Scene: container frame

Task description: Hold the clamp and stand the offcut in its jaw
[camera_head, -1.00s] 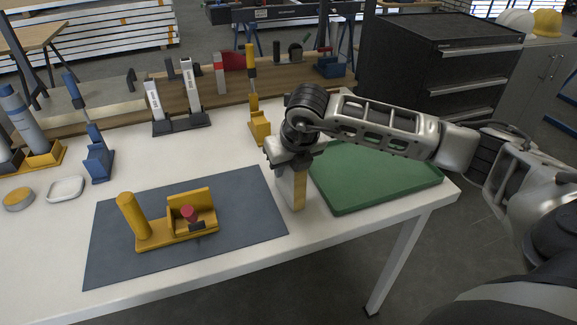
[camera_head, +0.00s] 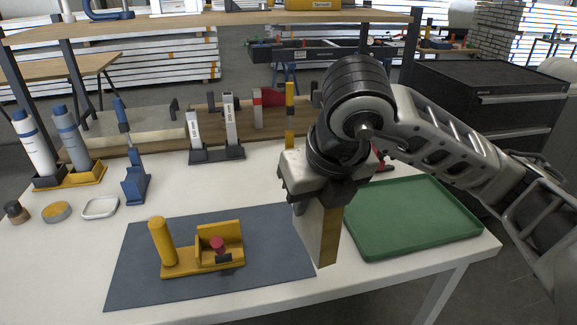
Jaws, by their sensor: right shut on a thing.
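The yellow clamp (camera_head: 205,262) stands on the dark grey mat (camera_head: 135,292). It has an upright round handle at its left, an upright plate at its right and a red knob in front of the plate. My right gripper (camera_head: 318,200) is shut on the offcut (camera_head: 328,238), a wooden block held upright, pointing down, to the right of the clamp. The block's lower end is near the mat's right edge; I cannot tell its exact height above the table. The gripper's fingers are partly hidden by its own body. My left gripper is not in view.
A green tray (camera_head: 468,236) lies right of the offcut. Glue bottles (camera_head: 70,136), a blue tool in a stand (camera_head: 134,182), a small white dish (camera_head: 100,207) and a round tin (camera_head: 56,212) stand at the left. The white tabletop (camera_head: 190,192) is clear behind the mat.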

